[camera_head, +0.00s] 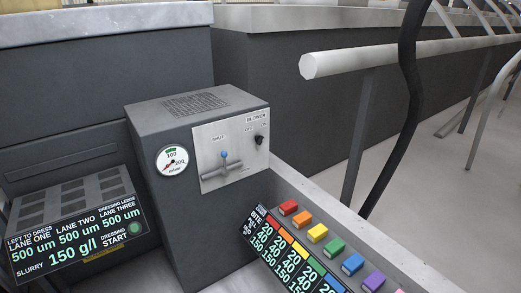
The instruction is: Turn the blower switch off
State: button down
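The blower switch (259,140) is a small black toggle on the light metal plate (208,170) on the front of a dark grey box (165,215). The label BLOWER (256,118) is above it. OFF (249,128) is marked at the upper left of the switch, and the mark at its upper right is too small to read surely. The switch is too small to tell surely which way it leans. My gripper is not in view, and nothing touches the switch.
A blue-tipped lever (224,155) labelled SHUT is left of the switch, and a round gauge (172,161) is farther left. Coloured buttons (317,232) and a display (290,255) are below right. A pale rail (350,60) and a black cable-like strip (409,70) cross the right side.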

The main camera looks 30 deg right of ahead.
aim_at(259, 139)
jog(key=z, duration=0.7)
jog(key=k, duration=0.95)
jog(key=u, duration=0.05)
jog(key=i, duration=0.9)
